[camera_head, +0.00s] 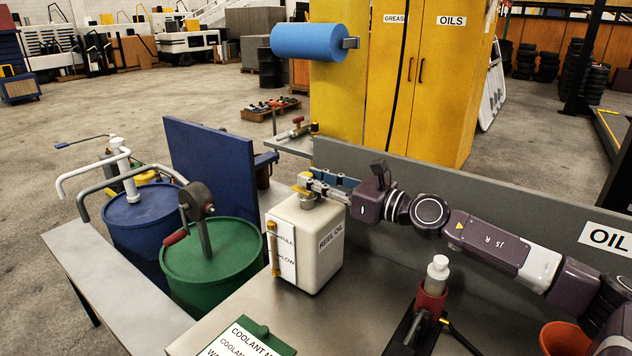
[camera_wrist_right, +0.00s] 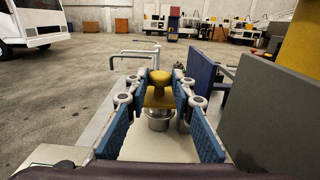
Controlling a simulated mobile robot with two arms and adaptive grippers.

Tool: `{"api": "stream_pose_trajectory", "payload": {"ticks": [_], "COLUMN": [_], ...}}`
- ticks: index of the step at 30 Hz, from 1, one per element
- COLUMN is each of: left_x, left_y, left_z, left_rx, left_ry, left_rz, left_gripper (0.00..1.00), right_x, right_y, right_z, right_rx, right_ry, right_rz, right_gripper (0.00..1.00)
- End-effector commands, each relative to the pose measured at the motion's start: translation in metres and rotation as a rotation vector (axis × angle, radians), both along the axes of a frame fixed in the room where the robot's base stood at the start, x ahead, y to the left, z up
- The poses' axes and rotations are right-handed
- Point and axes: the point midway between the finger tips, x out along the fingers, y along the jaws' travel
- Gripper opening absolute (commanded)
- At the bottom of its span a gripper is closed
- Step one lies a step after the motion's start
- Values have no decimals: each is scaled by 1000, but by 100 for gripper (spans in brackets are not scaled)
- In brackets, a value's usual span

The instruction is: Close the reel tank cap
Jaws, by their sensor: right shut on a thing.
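The reel tank is a cream-white box (camera_head: 310,245) labelled "REEL OIL" on the grey bench, with a sight gauge marked FULL and LOW on its front. Its cap is yellow with a round knob (camera_wrist_right: 159,78) and sits over a metal filler neck (camera_wrist_right: 158,121) on the tank's top. My right gripper (camera_head: 304,184) reaches in from the right and is shut on the yellow cap, one blue-padded finger on each side in the right wrist view. The fingers partly hide the cap in the head view. I cannot tell whether the cap is fully seated. My left gripper is not in view.
A green drum (camera_head: 212,258) with a crank pump and a blue drum (camera_head: 150,215) stand left of the tank. A blue panel (camera_head: 210,165) stands behind them. A red-based tool with a white top (camera_head: 437,275) stands right of the tank. A grey back wall (camera_head: 480,200) runs along the bench.

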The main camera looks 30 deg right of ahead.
Motion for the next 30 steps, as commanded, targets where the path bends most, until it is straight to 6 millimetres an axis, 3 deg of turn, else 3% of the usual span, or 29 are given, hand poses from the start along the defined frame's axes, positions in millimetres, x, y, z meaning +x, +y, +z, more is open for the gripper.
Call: {"api": "stream_pose_trajectory", "payload": {"ticks": [14, 15, 19, 30], "left_x": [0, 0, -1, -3], "left_y": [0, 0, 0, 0], "left_z": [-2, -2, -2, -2], "left_rx": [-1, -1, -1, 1], "left_ry": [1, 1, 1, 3], "left_rz": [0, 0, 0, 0], "left_gripper": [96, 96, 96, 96], "right_x": [0, 0, 0, -1], "right_y": [1, 1, 1, 0], "right_z": [-2, -2, -2, -1], "right_rx": [-17, -17, -16, -14], "right_ry": [-4, -3, -3, -5], "right_rz": [2, 2, 2, 1], "right_gripper": [0, 23, 38, 39]}}
